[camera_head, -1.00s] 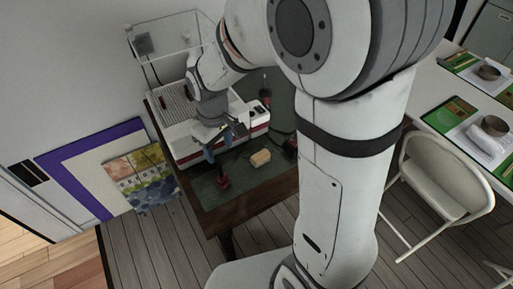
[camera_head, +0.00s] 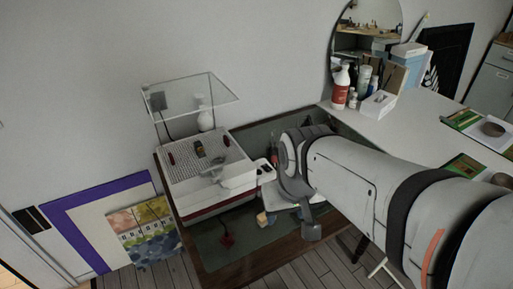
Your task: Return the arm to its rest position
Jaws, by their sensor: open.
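My arm enters from the right and reaches to the middle of the picture. Its wrist (camera_head: 293,190) is over the right part of the dark green mat (camera_head: 245,252) on a wooden desk. My gripper is at this far end of the arm, small and partly hidden by the wrist; it is open. I cannot make out its fingertips clearly. A small tan block (camera_head: 262,218) lies on the mat just left of the wrist. I see nothing held.
A white and red machine (camera_head: 205,180) stands on the desk under a clear shelf (camera_head: 195,97). A red-based tool (camera_head: 226,240) is on the mat. A white table (camera_head: 425,130) with bottles (camera_head: 341,87) stands behind my arm. Framed pictures (camera_head: 143,232) lean on the wall.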

